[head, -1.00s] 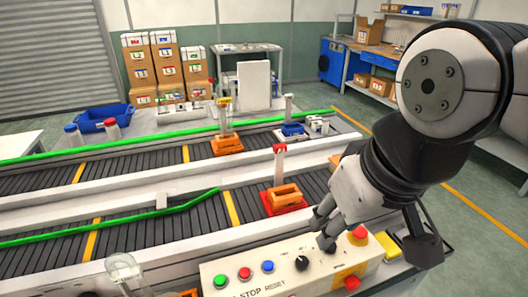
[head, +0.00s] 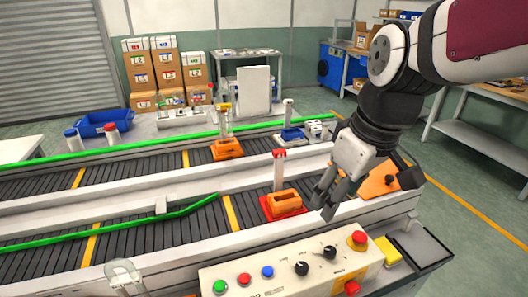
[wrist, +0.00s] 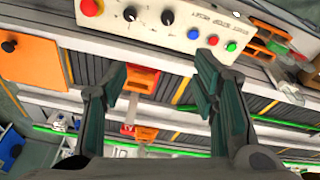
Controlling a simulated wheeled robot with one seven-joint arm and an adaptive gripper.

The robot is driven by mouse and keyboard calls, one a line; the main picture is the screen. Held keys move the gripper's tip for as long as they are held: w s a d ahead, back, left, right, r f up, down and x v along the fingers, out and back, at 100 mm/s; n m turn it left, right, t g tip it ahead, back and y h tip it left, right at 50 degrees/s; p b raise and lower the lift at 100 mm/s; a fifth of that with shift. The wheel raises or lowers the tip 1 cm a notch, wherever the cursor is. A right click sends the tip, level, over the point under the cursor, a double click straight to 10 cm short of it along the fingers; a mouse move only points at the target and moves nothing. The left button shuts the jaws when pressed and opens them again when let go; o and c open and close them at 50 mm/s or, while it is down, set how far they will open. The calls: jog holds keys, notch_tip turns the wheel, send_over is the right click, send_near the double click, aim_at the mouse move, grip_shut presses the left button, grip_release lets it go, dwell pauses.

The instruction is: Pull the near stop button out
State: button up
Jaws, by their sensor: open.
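A red mushroom stop button (head: 357,239) sits on a yellow base at the right end of the white control panel (head: 228,268). It also shows at the top left of the wrist view (wrist: 91,7). A second red button (head: 352,287) is on the panel's front face. My gripper (head: 323,207) is open and empty, above the conveyor's near rail behind the panel, apart from both buttons. In the wrist view its two fingers (wrist: 161,70) are spread, with an orange holder showing between them. How far either button is pulled out cannot be told.
Two black knobs (head: 316,260) and green, red and blue buttons (head: 244,274) share the panel. A red-based orange holder (head: 286,203) stands on the near belt, left of my gripper. An orange plate with a black knob (head: 378,184) is at the right.

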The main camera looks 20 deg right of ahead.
jog(key=w+d+f+n+g, duration=0.1)
jog(key=w+d+f+n, duration=0.3)
jog(key=d, duration=0.3)
jog(key=n+g, duration=0.2)
send_near(361, 235)
jog(key=f, duration=0.8)
jog(key=shift+s+a+f+b, duration=0.1)
jog(key=shift+a+f+b, duration=0.1)
jog(key=shift+f+b, duration=0.15)
